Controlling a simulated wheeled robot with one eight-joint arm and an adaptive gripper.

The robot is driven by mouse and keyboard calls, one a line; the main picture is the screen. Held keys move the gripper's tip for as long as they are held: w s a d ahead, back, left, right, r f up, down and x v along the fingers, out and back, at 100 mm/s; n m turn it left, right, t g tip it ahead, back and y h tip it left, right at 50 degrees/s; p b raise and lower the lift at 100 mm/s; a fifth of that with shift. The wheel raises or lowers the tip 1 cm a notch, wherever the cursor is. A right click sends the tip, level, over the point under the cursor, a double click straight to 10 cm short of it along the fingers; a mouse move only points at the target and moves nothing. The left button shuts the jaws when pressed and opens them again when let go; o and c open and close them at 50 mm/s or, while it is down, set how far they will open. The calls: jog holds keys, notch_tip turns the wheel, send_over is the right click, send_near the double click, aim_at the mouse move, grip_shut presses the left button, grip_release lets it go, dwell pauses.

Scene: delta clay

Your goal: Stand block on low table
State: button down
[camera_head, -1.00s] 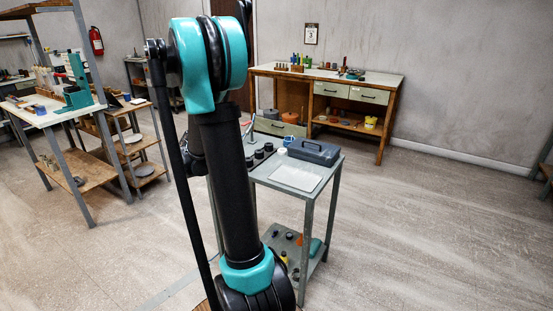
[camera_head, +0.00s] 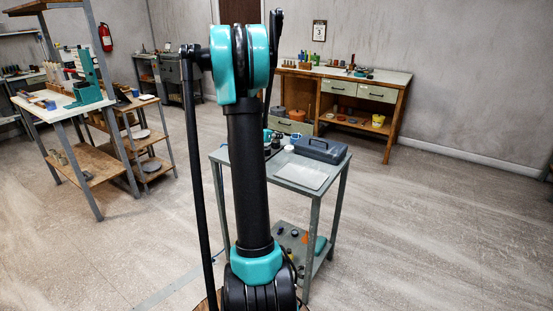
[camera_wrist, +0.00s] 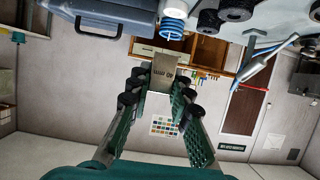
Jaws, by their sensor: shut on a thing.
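A grey-tan block (camera_wrist: 154,76) marked "40 mm" shows in the wrist view, held between the fingertips of my gripper (camera_wrist: 158,88). The wrist picture looks upside down, with table items along its top edge. A low grey metal table (camera_head: 333,168) stands in front of me in the head view, partly hidden by my arm. The block cannot be made out in the head view. Whether the block touches any surface is not clear.
The grey table bears a dark toolbox (camera_head: 322,149), a pale sheet (camera_head: 301,174) and small dark rolls. In the wrist view a blue-and-white roll (camera_wrist: 173,22) is near the block. A workbench (camera_head: 393,87) stands behind, and shelving (camera_head: 87,169) at left.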

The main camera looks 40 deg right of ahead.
aim_at(276, 164)
notch_tip(276, 164, down, 11)
jog(key=shift+f, duration=0.15)
dwell(0.4)
jog(key=c, duration=1.4)
grip_release()
jog(key=shift+f, duration=0.15)
